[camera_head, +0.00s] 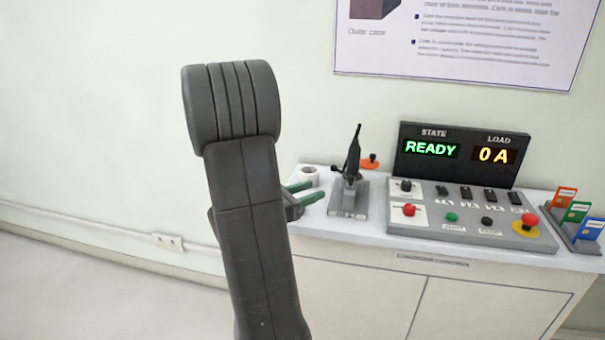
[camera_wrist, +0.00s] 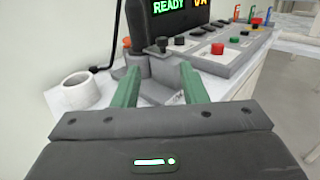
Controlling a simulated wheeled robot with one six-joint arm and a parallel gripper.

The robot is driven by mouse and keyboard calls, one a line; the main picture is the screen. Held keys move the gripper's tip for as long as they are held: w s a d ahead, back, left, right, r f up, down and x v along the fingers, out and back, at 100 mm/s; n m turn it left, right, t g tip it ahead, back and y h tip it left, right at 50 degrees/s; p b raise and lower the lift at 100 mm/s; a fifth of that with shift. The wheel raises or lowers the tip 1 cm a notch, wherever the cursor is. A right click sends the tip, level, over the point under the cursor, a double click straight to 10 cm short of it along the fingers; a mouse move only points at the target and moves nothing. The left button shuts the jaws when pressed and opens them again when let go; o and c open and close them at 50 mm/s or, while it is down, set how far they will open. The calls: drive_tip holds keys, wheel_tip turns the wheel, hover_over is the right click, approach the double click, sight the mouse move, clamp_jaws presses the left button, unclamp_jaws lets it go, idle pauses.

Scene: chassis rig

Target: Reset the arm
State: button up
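My arm (camera_head: 245,190) stands up large and dark grey in the middle of the head view and hides part of the wall and the cabinet's left side. My gripper (camera_head: 307,192) reaches out from behind it to the right, at the cabinet's left end. In the wrist view, the two green fingers of my gripper (camera_wrist: 160,72) are apart, with nothing visibly held between them. They point toward a grey base on the worktop. Whether they touch it cannot be told.
The white cabinet (camera_head: 350,285) carries a white roll (camera_head: 310,175), a grey stand with a black upright (camera_head: 348,195), a control panel (camera_head: 470,220) and a display (camera_head: 460,153) reading READY and 0 A. Colored cards (camera_head: 577,212) stand at right. A wall socket (camera_head: 168,241) is at left.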

sight(351, 176)
drive_tip(key=x, duration=1.3)
drive_tip(key=shift+w+d, duration=0.15)
drive_tip(key=shift+d, duration=0.15)
drive_tip(key=shift+a, duration=0.1)
